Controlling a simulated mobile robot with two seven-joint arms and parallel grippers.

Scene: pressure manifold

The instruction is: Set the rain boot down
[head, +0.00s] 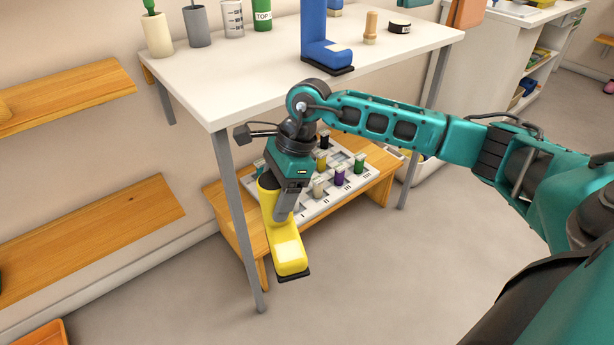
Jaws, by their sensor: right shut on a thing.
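A yellow rain boot (287,249) with a dark sole and a pale patch on its toe hangs in my right gripper (284,212). The gripper is shut on the boot's upper part, with its toe pointing down and toward the front. The boot is in front of the low wooden bench; I cannot tell how high its sole is above the floor. A blue boot (316,38) stands upright on the white table (240,88). My left gripper is not in view.
The wooden bench (262,237) under the table holds a grey tray (352,186) with several coloured pieces. A table leg (240,220) stands just left of the yellow boot. Wooden shelves (90,230) are on the left wall. The grey floor (390,290) in front is clear.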

